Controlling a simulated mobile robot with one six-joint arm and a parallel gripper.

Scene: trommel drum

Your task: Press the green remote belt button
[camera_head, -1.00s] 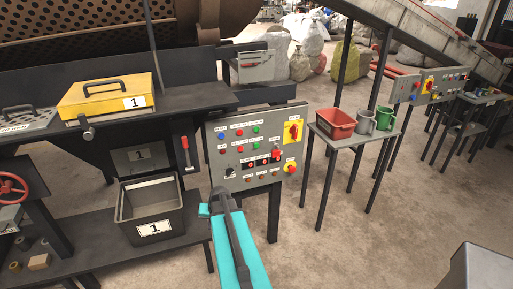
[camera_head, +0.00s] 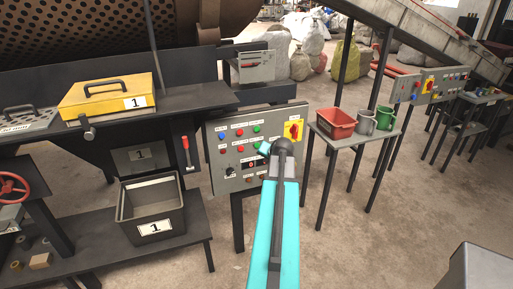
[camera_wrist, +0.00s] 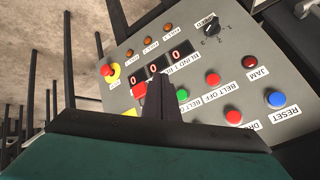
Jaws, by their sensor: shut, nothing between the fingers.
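The grey control panel (camera_head: 228,172) stands at centre in the head view; in the wrist view it appears upside down and tilted. A green button (camera_wrist: 183,95) sits there, its label apparently starting "BELT", beside the red BELT OFF button (camera_wrist: 212,78). My gripper (camera_wrist: 158,80) is shut and empty, its dark fingers just left of the green button in the picture. Contact cannot be told. In the head view my arm covers the panel's right part; an upper green button (camera_head: 256,129) shows. A second panel (camera_head: 430,86) with small buttons stands farther right.
A display (camera_wrist: 152,71), red emergency button (camera_wrist: 107,70) and black knob (camera_wrist: 212,29) share the panel. A side table (camera_head: 350,139) with a red bin (camera_head: 336,123) and mugs stands right. A yellow-lidded box (camera_head: 108,98) sits left. Floor between the tables is open.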

